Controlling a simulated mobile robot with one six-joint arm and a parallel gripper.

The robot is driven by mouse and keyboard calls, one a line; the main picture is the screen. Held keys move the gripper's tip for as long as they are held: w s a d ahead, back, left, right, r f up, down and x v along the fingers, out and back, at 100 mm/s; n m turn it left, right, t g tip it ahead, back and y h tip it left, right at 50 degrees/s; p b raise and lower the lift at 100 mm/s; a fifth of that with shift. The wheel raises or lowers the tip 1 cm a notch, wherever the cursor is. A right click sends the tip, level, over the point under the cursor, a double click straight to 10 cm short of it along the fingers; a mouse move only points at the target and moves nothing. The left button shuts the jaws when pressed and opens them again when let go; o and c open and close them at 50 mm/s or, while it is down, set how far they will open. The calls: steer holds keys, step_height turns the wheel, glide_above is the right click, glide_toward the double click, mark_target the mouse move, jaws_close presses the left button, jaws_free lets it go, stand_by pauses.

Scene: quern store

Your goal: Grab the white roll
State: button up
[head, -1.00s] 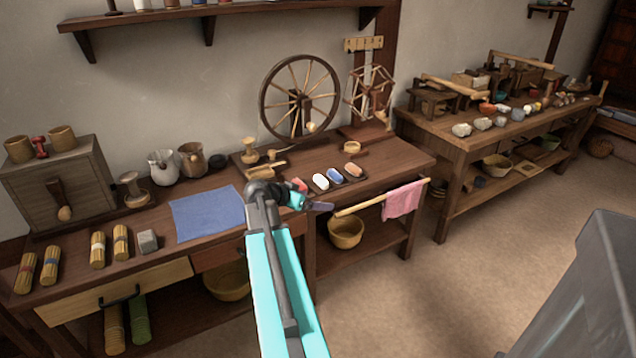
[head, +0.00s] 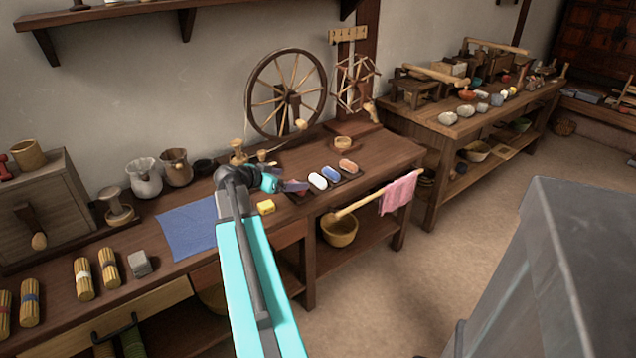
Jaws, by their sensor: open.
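The white roll (head: 318,181) lies on a dark tray (head: 347,183) on the near workbench. A blue roll (head: 331,173) and an orange-brown roll (head: 347,165) lie to its right, and a reddish roll (head: 301,191) lies to its left, partly hidden by my gripper. My gripper (head: 297,186) is at the tray's left end in the picture, just left of the white roll and apart from it. It is open, and I see nothing held in it. The small view does not show its height above the tray clearly.
A yellow block (head: 266,207) and a blue cloth (head: 192,228) lie on the bench near my arm. A spinning wheel (head: 287,95) stands behind the tray. A pink cloth (head: 400,190) hangs on a rod at the bench's front. Open floor lies to the right.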

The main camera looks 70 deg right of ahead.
steer(key=shift+s+d, duration=0.15)
glide_toward(315, 179)
steer(key=shift+x, duration=2.2)
steer(key=shift+p+x, duration=0.4)
steer(key=shift+x, duration=2.15)
steer(key=shift+c, duration=0.4)
steer(key=c, duration=1)
